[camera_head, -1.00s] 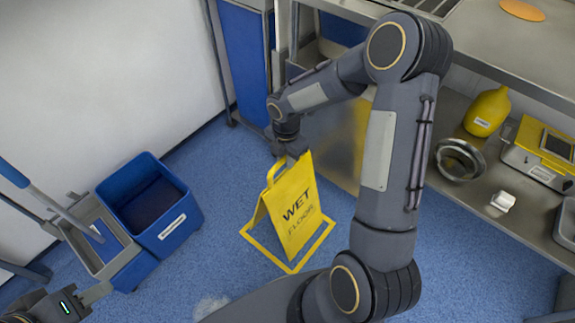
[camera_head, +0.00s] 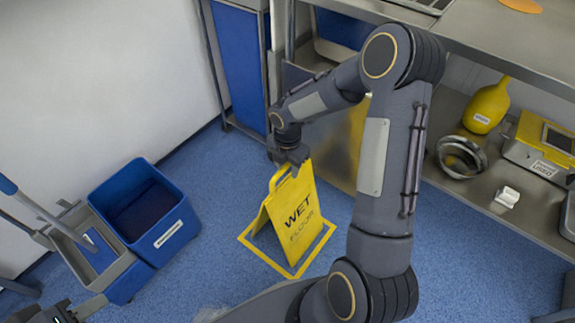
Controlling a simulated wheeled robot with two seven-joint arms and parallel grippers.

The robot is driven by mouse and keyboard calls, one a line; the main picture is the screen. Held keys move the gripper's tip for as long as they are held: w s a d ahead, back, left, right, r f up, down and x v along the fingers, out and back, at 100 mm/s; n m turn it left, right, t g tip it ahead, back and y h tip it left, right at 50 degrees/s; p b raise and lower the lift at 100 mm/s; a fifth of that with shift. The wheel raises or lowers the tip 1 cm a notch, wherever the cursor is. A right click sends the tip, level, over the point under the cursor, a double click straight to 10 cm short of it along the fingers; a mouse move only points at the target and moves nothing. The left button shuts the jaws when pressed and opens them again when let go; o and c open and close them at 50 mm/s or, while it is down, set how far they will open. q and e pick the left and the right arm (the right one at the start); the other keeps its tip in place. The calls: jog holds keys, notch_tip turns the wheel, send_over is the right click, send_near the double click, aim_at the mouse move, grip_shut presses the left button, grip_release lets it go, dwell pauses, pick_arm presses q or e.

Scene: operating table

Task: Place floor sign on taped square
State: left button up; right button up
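The yellow floor sign (camera_head: 297,215), marked WET FLOOR, stands upright as an A-frame on the blue floor. Its base appears inside the yellow taped square (camera_head: 257,258), with tape visible around its front and sides; the back of the square is hidden by the sign. My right gripper (camera_head: 291,160) points down at the sign's top edge, by the handle. Its fingers overlap the top edge, and I cannot tell whether they grip it. My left gripper (camera_head: 88,308) is at the bottom left, cut off by the frame, away from the sign; its fingers are unclear.
A blue bucket cart (camera_head: 180,225) with a mop handle (camera_head: 45,215) stands left of the sign. A steel table with a lower shelf (camera_head: 430,180) is to the right, holding a yellow bottle (camera_head: 487,105) and a steel bowl (camera_head: 460,157). Blue floor is free between cart and square.

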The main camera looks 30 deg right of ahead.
notch_tip(320, 180, up, 11)
jog(key=p, duration=0.4)
jog(key=shift+r, duration=0.15)
jog(key=s+a+r+m+t+y, duration=0.1)
jog(key=s+a+r+m+t, duration=0.1)
jog(key=s+r+m, duration=0.85)
jog(key=s+a+r+m+t+y, duration=0.2)
jog(key=s+a+m, duration=0.3)
jog(key=s+m, duration=0.6)
jog(key=r+m+t, duration=0.1)
jog(key=m, duration=0.1)
jog(key=shift+s+a+m+t+y+p, duration=0.2)
jog(key=shift+s+m+t+y+p, duration=0.1)
jog(key=shift+s+m+y+p, duration=0.1)
jog(key=shift+r, duration=0.15)
